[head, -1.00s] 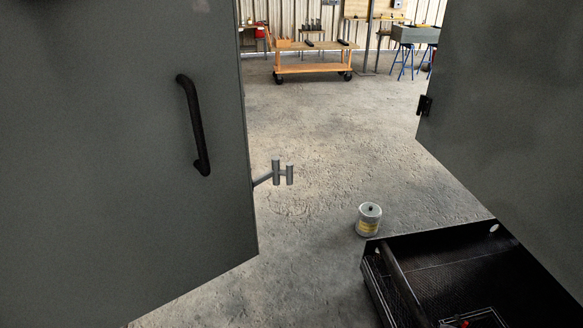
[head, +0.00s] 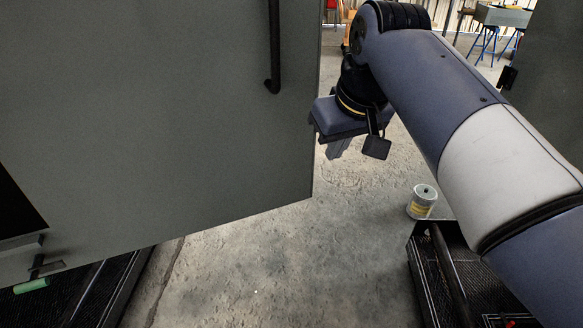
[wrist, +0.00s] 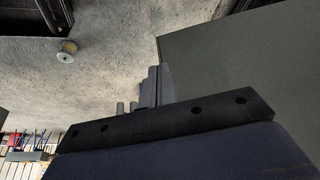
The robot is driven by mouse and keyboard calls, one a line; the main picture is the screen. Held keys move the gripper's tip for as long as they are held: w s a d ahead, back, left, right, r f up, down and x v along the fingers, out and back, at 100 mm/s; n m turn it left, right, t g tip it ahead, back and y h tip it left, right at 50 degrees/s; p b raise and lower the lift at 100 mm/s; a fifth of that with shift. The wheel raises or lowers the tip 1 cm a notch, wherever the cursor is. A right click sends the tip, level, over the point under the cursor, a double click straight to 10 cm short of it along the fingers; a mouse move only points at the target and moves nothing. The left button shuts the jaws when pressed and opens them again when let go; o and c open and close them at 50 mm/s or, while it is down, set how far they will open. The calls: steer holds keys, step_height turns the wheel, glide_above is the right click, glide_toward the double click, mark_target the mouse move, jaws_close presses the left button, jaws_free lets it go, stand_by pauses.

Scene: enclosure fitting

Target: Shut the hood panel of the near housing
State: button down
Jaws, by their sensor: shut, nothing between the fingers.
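The hood panel (head: 170,120) is a large grey sheet filling the left of the head view, with a black bar handle (head: 273,50) near its free edge. It stands swung out, with a dark opening at its lower left. The same grey sheet fills the right of the wrist view (wrist: 250,65). My gripper (head: 338,150) is just right of the panel's free edge, shut and empty. Its fingers (wrist: 156,86) show in the wrist view close to the panel's edge; contact cannot be told. Small grey pegs (wrist: 127,108) show beside them.
A can with a yellow label (head: 422,201) stands by a black open tray (head: 433,270) at the lower right. Another grey panel (head: 550,80) is at the right edge. A green-gripped item (head: 31,286) is at the lower left. Concrete floor between is clear.

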mark_target(312, 163)
steer(key=shift+w+a+f+p, duration=0.3)
steer(key=shift+w+a+f, duration=0.25)
steer(key=shift+w+f, duration=0.8)
steer(key=shift+w+a+f+p, duration=0.35)
steer(key=shift+w+a+f, duration=0.45)
steer(key=shift+f, duration=0.9)
steer(key=shift+w+a+f+p, duration=0.3)
steer(key=shift+w+a+f, duration=0.05)
steer(key=shift+w+f, duration=1.1)
